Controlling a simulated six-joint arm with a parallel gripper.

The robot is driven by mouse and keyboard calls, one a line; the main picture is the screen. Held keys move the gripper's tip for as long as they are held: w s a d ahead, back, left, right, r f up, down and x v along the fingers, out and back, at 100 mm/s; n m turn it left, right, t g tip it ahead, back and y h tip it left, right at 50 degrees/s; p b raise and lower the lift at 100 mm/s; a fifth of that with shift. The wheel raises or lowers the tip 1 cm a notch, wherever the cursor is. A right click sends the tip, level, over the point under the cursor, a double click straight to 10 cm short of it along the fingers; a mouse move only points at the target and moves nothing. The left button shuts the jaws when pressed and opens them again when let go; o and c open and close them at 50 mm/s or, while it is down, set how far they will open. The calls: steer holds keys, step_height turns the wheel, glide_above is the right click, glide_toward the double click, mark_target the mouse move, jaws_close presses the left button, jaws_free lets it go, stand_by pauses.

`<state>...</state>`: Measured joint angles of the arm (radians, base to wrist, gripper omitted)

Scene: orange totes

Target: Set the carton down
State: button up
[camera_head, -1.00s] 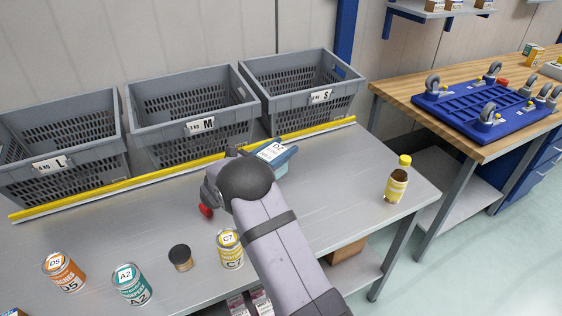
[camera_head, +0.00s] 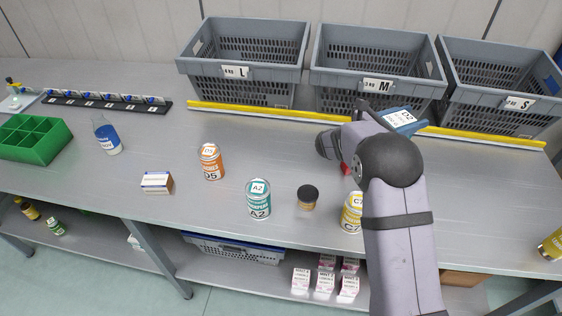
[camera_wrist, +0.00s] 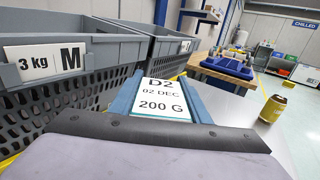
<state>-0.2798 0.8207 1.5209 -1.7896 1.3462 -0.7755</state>
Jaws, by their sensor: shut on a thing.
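In the wrist view a dark edge of my gripper (camera_wrist: 160,130) crosses below the label. The carton's underside is hidden, so I cannot tell whether it touches the bench.
Grey crates L (camera_head: 240,86), M (camera_head: 375,100) and S (camera_head: 500,118) stand behind the yellow strip (camera_head: 250,112). Cans D5 (camera_head: 210,163), A2 (camera_head: 258,200) and C7 (camera_head: 352,213), a dark-lidded jar (camera_head: 307,198) and a small box (camera_head: 157,183) stand nearer the front.

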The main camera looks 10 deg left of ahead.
steer(key=s+a+n+t+y+b, duration=0.2)
steer(key=a+n+t+y+b, duration=0.4)
steer(key=a, duration=2.9)
steer(key=shift+f+n+t+y+p, duration=0.1)
steer(key=shift+f+y+p, duration=0.45)
steer(key=shift+f, duration=1.05)
steer(key=shift+f+n+t+y+p, duration=0.1)
steer(key=shift+f+y+p, duration=0.1)
steer(key=shift+f+p, duration=1.05)
steer(key=shift+f+n+t+y+p, duration=0.1)
steer(key=shift+f+y+p, duration=0.25)
steer(key=shift+f, duration=1.55)
steer(key=shift+f, duration=0.2)
steer(key=o, duration=1.2)
steer(key=shift+r, duration=0.2)
